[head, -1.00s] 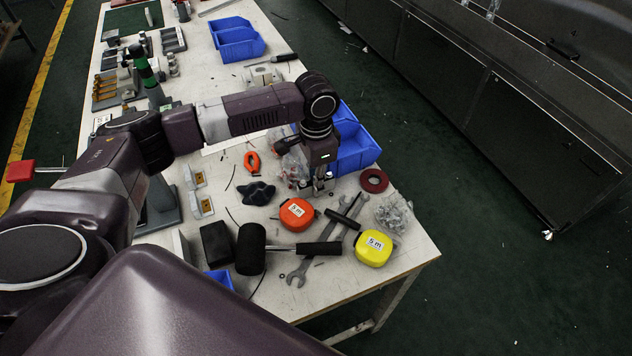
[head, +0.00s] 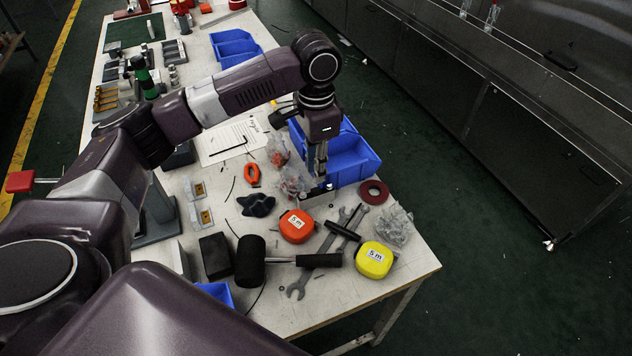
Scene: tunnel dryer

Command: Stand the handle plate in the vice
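My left gripper (head: 318,182) points straight down over the front right part of the bench, by the blue bins. A small grey metal piece (head: 318,199), possibly the handle plate, shows just below its fingertips. The fingers look close together, but I cannot tell whether they hold this piece or whether it touches the bench. A blue-grey block-like fixture (head: 156,222), possibly the vice, stands at the bench's left edge, partly hidden by my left arm. Its jaws cannot be made out. My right gripper is not in view.
A blue bin (head: 352,160) stands close behind. Two small labelled brackets (head: 204,217) lie left. Dark machinery stands beyond the right aisle.

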